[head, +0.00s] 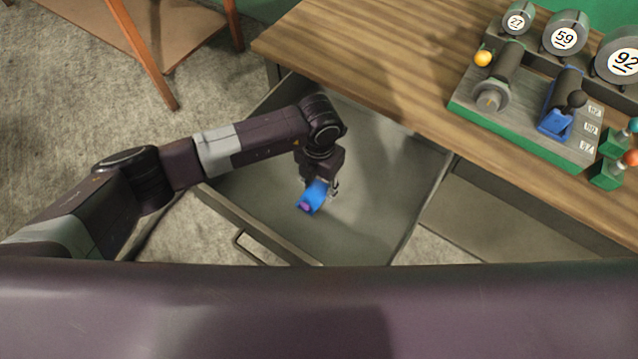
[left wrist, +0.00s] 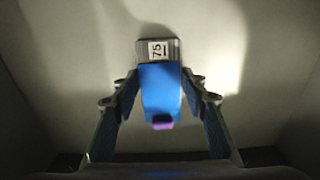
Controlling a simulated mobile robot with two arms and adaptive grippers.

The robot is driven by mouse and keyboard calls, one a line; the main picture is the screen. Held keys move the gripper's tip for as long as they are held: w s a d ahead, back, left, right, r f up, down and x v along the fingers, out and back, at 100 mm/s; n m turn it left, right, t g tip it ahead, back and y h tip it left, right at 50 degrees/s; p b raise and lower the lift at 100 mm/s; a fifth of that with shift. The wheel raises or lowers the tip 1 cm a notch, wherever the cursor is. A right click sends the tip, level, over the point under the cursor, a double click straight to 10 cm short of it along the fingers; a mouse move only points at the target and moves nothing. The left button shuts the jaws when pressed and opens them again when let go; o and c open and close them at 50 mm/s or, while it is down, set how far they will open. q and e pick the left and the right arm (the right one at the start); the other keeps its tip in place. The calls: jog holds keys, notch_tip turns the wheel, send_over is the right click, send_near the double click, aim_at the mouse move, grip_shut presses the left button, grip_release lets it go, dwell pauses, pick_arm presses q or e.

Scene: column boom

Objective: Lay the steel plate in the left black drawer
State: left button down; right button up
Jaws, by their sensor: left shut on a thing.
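The open drawer (head: 380,165) has a dark grey, empty-looking floor and a front wall with a handle (head: 258,248). My left gripper (head: 320,186) is inside the drawer's outline, pointing down and shut on a blue piece with a purple end (head: 311,199). I cannot tell whether the plate touches the floor. My right gripper is not in view.
A wooden workbench (head: 400,70) stands above the drawer. On it are a green-edged rack (head: 520,125) with numbered round weights (head: 565,35) and small coloured pieces. A wooden-legged stool or table (head: 150,60) stands on carpet at the upper left.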

pick_arm(q)
jog(key=shift+f, duration=0.1)
jog(key=c, duration=1.2)
grip_release()
jog(key=shift+r, duration=0.45)
notch_tip(320, 180, up, 12)
jog(key=shift+f+b, duration=0.25)
jog(key=shift+b, duration=0.35)
